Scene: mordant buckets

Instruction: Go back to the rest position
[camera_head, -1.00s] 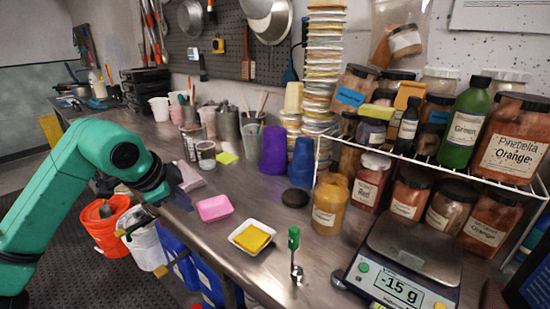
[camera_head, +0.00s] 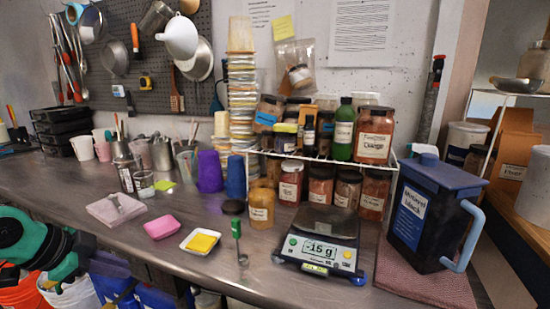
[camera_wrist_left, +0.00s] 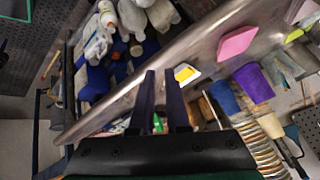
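My left arm, green with a black wrist, comes in at the lower left of the head view. Its gripper (camera_head: 112,266) is low, by the bench's front edge, partly cut off or hidden. In the left wrist view, the two dark fingers (camera_wrist_left: 161,74) stand apart with a gap and nothing between them. My right gripper is in neither view.
The metal bench (camera_head: 165,240) holds a pink dish (camera_head: 162,227), a white dish with yellow contents (camera_head: 187,245), a green-handled tool (camera_head: 236,228), a scale (camera_head: 290,245) reading -15 g and a dark pitcher (camera_head: 405,235). Buckets (camera_head: 75,296) stand below the front edge.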

